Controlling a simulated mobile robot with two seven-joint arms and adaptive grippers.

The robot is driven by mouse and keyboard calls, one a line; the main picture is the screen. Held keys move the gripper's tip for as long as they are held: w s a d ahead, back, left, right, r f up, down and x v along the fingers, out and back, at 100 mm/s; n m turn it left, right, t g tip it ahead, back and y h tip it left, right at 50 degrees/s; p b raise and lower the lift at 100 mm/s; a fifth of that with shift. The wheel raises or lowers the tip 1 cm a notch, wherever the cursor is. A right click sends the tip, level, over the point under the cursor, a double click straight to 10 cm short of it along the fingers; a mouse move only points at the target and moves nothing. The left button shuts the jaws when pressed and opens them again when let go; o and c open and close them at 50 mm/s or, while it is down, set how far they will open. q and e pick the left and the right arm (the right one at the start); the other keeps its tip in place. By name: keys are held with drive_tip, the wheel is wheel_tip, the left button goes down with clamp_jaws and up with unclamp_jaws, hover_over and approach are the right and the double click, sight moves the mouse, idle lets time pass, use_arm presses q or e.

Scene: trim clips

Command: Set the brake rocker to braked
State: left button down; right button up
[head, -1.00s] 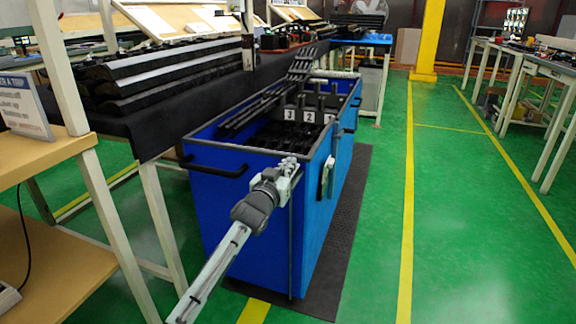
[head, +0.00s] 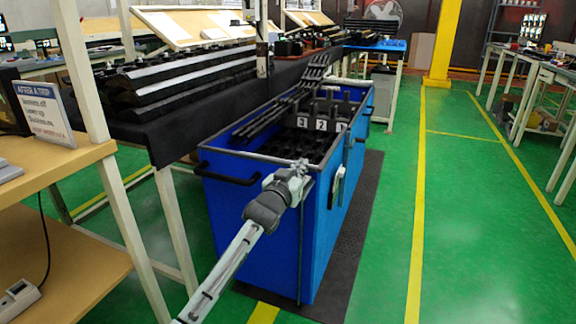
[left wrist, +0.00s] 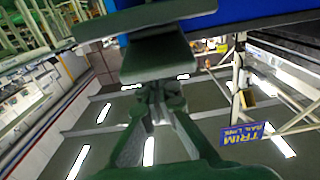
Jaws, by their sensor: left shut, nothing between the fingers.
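The blue cart (head: 255,220) stands on the green floor with its near end towards me. A pale plate-like fitting (head: 337,186) sits on its right side; I cannot tell whether it is the brake rocker. No part is clearly recognisable as the rocker. My left gripper (head: 297,172) is at the cart's near top corner; contact is unclear. In the left wrist view my left gripper (left wrist: 157,58) is dark green and shut with nothing held, with the cart's blue panel (left wrist: 262,11) above it. My right gripper is not in view.
Dark parts and cards numbered 3, 2 and 1 (head: 321,124) are in the cart. A wooden shelf unit (head: 50,157) stands at left, beside a black-covered bench (head: 190,118). The green aisle (head: 385,240) at right is clear.

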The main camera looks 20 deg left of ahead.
use_arm(q)
drive_tip(key=shift+s+r, duration=0.25)
drive_tip(key=shift+r, duration=0.35)
drive_tip(key=s+r, duration=0.2)
drive_tip(key=s, duration=0.7)
drive_tip(key=shift+a+r, duration=0.2)
drive_tip(key=shift+r, duration=0.1)
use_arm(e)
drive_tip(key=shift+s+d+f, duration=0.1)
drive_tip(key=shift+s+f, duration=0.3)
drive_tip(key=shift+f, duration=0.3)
